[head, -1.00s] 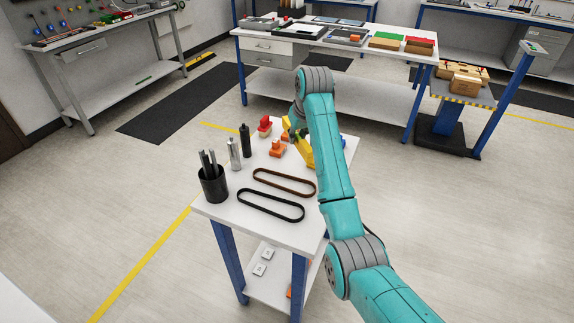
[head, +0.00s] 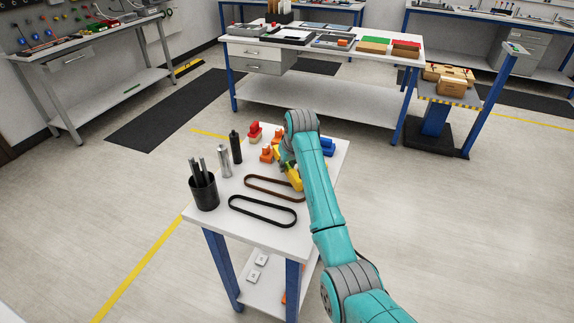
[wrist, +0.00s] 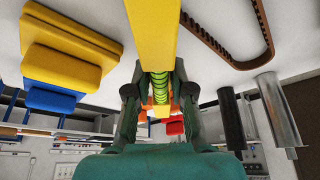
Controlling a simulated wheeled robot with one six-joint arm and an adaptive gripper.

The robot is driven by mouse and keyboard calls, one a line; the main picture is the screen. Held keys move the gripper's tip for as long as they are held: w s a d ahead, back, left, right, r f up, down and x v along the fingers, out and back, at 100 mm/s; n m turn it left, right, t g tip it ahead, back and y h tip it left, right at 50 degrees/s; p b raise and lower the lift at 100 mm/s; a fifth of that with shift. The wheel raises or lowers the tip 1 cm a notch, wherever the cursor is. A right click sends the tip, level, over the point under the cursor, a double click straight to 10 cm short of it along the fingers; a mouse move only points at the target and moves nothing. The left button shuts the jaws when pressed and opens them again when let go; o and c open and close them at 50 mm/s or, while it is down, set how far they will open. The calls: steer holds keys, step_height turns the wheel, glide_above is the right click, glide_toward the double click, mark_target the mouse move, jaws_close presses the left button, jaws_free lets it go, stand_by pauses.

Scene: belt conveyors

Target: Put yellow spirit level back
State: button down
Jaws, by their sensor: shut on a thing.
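The yellow spirit level (wrist: 152,32) runs from the top edge to the middle of the wrist view, with a green vial (wrist: 160,86) between the fingers. My gripper (wrist: 158,98) is shut on it, one finger on each side. In the head view a yellow part (head: 295,178) shows beside my wrist above the white cart top (head: 222,219). My arm hides most of the level and the gripper there. I cannot tell whether the level touches the cart top.
A black cup with rods (head: 204,192), a silver cylinder (head: 224,162), a black bottle (head: 236,148) and two belts, brown (head: 262,187) and black (head: 262,211), stand or lie on the cart. Orange (head: 266,154), red (head: 254,132) and blue (head: 327,147) pieces are at the back.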

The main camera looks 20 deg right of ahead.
steer(key=shift+f, duration=0.1)
steer(key=c, duration=1)
jaws_free()
steer(key=v, duration=1.1)
steer(key=shift+s+r, duration=0.25)
steer(key=shift+r, duration=0.3)
